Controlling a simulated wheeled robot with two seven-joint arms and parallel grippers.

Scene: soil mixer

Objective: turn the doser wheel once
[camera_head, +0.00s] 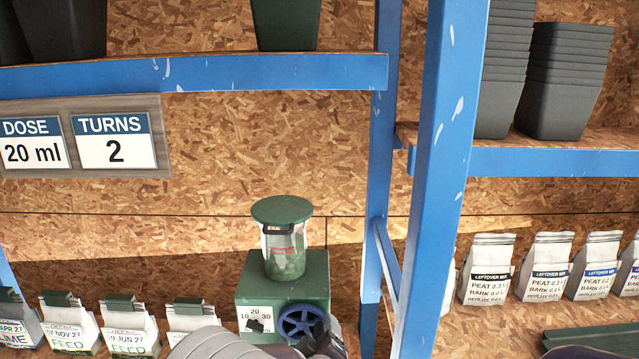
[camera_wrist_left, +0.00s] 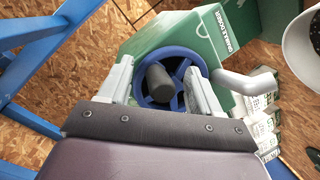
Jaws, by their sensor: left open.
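The doser (camera_head: 283,280) is a green box with a clear, green-lidded canister on top. In the left wrist view the wheel (camera_wrist_left: 172,72) has a dark grey knob (camera_wrist_left: 159,83). My left gripper (camera_wrist_left: 160,85) is open, with its fingers on either side of the knob and in front of the wheel. I cannot tell whether either finger touches. In the head view my left gripper (camera_head: 325,343) is partly cut off below the wheel. My right gripper is not in view.
A sign (camera_head: 113,140) reads dose 20 ml, turns 2. Blue shelf posts (camera_head: 437,180) stand right of the doser. Feed bags (camera_head: 130,328) stand left and leftover-mix bags (camera_head: 545,268) right. Black pots (camera_head: 560,80) are stacked on the upper right shelf.

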